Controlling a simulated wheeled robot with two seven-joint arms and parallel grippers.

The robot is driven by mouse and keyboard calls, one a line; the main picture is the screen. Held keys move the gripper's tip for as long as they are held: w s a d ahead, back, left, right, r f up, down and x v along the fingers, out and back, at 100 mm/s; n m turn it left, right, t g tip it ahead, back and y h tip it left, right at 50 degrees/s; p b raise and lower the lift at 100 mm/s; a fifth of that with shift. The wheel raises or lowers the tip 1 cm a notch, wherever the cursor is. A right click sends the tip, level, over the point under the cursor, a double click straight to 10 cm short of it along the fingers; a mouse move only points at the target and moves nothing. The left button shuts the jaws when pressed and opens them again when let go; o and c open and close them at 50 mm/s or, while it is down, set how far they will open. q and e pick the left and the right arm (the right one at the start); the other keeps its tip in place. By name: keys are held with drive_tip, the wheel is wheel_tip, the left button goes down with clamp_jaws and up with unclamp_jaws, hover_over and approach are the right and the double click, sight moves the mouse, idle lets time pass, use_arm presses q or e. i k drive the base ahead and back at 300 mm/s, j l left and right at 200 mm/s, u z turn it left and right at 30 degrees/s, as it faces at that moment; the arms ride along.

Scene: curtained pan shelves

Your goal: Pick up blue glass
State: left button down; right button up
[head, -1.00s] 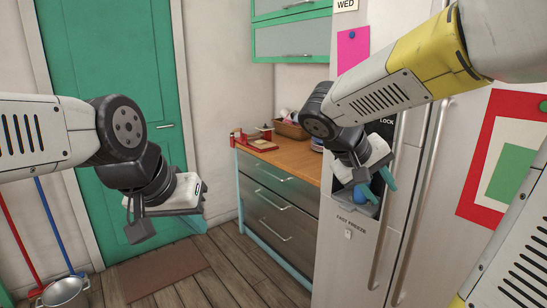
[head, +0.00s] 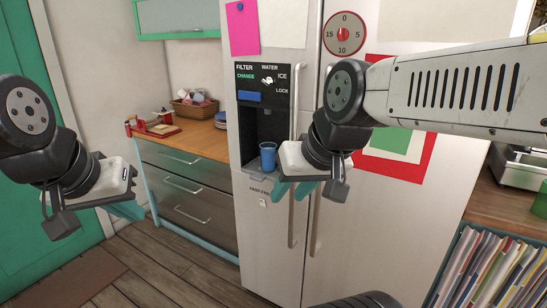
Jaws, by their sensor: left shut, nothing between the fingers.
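The blue glass (head: 268,156) stands upright in the water and ice dispenser recess of the fridge (head: 345,230). My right gripper (head: 293,190) is in front of the fridge, just right of and below the glass in the picture. Its two teal fingers are apart with nothing visible between them. I cannot tell how far it is from the glass in depth. My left gripper (head: 126,208) is at the left, well away from the glass, shut and empty in front of the drawers.
A wooden counter (head: 197,138) over drawers (head: 182,188) stands left of the fridge, with a basket (head: 195,109) on it. A rack of folders (head: 490,270) is at the lower right.

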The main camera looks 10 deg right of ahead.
sight(268, 158)
drive_tip(key=z, duration=0.8)
drive_tip(key=j+z, duration=0.3)
drive_tip(key=z, duration=0.15)
drive_tip(key=j+z, duration=0.35)
drive_tip(key=z, duration=0.15)
drive_tip(key=j+z, duration=0.45)
drive_tip(key=k+j+z, duration=0.1)
drive_tip(key=j, duration=0.35)
drive_tip(key=k+j+z, duration=0.1)
drive_tip(key=j, duration=0.4)
drive_tip(key=k+j+z, duration=0.1)
drive_tip(key=j, duration=0.35)
drive_tip(key=k+j, duration=0.1)
drive_tip(key=j, duration=0.8)
drive_tip(key=i+z, duration=0.05)
drive_tip(key=i, duration=0.05)
